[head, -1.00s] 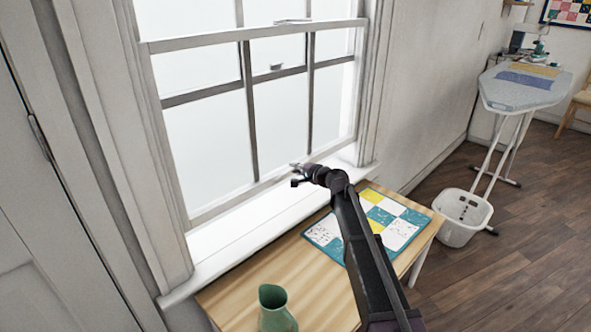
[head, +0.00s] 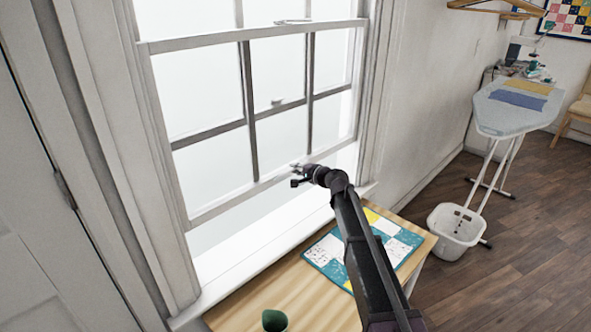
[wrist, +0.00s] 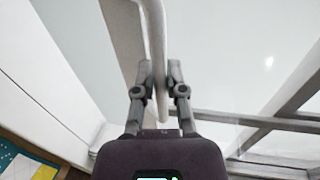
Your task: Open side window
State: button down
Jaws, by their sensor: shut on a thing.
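The side window (head: 248,36) is a white sash window on the left of the head view. Its lower sash has a bottom rail (head: 232,201) that stands above the sill (head: 235,255), with an open gap between them. My gripper (head: 303,174) is at the right part of this rail. In the wrist view my gripper (wrist: 160,82) has its two fingers shut on a pale, bar-like sash handle (wrist: 157,45), one finger on each side. In the head view the handle is small and partly hidden by my gripper.
A wooden table (head: 285,286) with a patchwork mat (head: 328,250) and a green jug (head: 274,320) stands below the window. An ironing board (head: 500,116) and a white basket (head: 455,238) are at right. Open floor (head: 500,275) lies at lower right.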

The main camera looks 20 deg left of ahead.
jog(key=shift+w+r, duration=0.1)
jog(key=shift+r, duration=0.05)
jog(key=c, duration=0.7)
grip_release()
jog(key=shift+f, duration=0.2)
notch_tip(320, 180, down, 25)
jog(key=b, duration=2.5)
jog(key=shift+d+f+b, duration=0.1)
jog(key=shift+f+b, duration=0.05)
jog(key=shift+b, duration=0.15)
jog(key=s+d+r+n+h+p, duration=0.1)
jog(key=s+d+r+p, duration=0.3)
jog(key=d+p, duration=0.4)
jog(key=s+d+r+n+g+h+p, duration=0.1)
jog(key=s+d+r+h+p, duration=0.1)
jog(key=s+d+r+p, duration=0.2)
jog(key=s+d+r+n+g+h+p, duration=0.1)
jog(key=s+d+r+p, duration=0.3)
jog(key=d+r+p, duration=0.5)
jog(key=shift+d+n+h+p, duration=0.3)
jog(key=shift+d+p, duration=1.6)
jog(key=shift+d, duration=0.7)
